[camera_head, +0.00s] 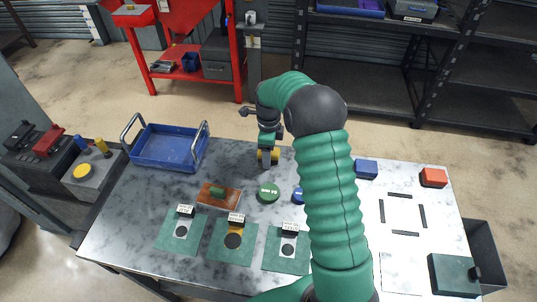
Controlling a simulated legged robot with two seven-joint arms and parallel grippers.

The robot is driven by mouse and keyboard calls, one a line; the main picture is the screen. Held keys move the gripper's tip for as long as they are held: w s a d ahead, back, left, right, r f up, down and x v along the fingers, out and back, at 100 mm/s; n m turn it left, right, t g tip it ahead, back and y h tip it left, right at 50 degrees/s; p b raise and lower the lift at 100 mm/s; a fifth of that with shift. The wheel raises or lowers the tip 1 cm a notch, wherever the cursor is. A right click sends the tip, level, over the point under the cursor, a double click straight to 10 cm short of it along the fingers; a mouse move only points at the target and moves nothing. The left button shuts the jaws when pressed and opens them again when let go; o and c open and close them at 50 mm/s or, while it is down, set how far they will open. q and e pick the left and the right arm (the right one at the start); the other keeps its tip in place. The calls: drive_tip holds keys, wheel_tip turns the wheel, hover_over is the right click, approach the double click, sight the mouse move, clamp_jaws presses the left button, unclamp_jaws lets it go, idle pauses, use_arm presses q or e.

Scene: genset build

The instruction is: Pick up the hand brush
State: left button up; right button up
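I cannot clearly make out a hand brush. One green-sleeved arm of mine, which I take as the right, rises from the bottom and bends over the table. Its gripper (268,157) is at the table's far edge, right of the blue tray, with a yellow and dark part at its tip. I cannot tell whether that is fingers or a held thing. The arm hides part of the table. My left gripper is not in view.
A blue tray with metal handles (166,148) stands at the back left. A green round lid (269,192), green mats (233,242) with labels, a blue block (366,168), a red block (433,177) and a dark green box (454,274) are on the table (130,215).

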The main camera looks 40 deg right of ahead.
drive_tip(key=shift+s+d, duration=0.1)
drive_tip(key=shift+d, duration=0.05)
drive_tip(key=shift+c, duration=1.3)
drive_tip(key=shift+a+r, duration=0.1)
drive_tip(key=shift+a, duration=0.2)
clamp_jaws()
drive_tip(key=shift+d, duration=0.15)
drive_tip(key=shift+r, duration=0.2)
wheel_tip(320, 180, up, 3)
drive_tip(key=shift+r, duration=0.1)
drive_tip(key=s+a, duration=0.3)
drive_tip(key=s, duration=0.1)
drive_tip(key=s+a+r, duration=0.1)
drive_tip(key=s+a, duration=0.2)
drive_tip(key=s, duration=0.1)
drive_tip(key=s+a, duration=0.3)
drive_tip(key=s, duration=0.1)
drive_tip(key=shift+s+a+r+b, duration=0.2)
drive_tip(key=shift+s+a+b, duration=0.1)
drive_tip(key=shift+s, duration=0.1)
